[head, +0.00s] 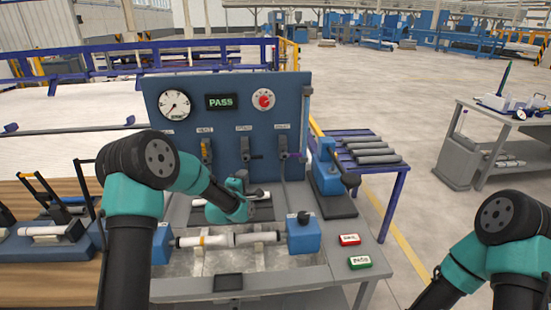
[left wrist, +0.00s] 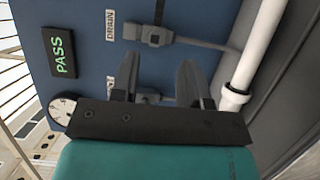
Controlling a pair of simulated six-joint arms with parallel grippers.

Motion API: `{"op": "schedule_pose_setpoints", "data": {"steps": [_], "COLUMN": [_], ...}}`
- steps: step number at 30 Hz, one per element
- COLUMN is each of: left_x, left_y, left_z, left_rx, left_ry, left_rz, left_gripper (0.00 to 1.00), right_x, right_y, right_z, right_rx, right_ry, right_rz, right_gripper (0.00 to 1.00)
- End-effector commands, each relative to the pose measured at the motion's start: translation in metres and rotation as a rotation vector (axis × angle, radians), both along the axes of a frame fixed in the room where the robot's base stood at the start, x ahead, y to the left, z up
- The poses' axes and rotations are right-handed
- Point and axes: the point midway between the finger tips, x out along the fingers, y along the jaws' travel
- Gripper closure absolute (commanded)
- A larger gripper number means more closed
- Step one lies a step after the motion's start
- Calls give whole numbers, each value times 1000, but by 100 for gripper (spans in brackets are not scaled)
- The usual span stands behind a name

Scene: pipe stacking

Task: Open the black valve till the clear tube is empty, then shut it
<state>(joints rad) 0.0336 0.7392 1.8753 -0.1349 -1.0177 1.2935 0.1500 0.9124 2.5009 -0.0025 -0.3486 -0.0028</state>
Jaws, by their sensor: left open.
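My right gripper is out of view.
A gauge (head: 175,104), a green PASS display (head: 221,102) and a red knob (head: 264,98) are on the panel. An orange valve (head: 206,149) is left of the black one. A white pipe (left wrist: 255,55) runs below the valves. Red (head: 349,240) and green (head: 359,263) blocks lie right.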

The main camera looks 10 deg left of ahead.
Motion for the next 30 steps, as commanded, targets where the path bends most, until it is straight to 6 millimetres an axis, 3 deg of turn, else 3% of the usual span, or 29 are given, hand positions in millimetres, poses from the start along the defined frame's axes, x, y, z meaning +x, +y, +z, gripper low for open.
{"op": "schedule_pose_setpoints", "data": {"steps": [13,30], "left_x": [11,88], "left_y": [-1,-8], "left_z": [0,0], "left_rx": [3,4], "left_ry": [-1,-2], "left_rz": [-1,-1], "left_gripper": [58,58], "right_x": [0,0], "right_y": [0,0], "right_z": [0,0], "right_rx": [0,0], "right_ry": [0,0], "right_rz": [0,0], "right_gripper": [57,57]}}
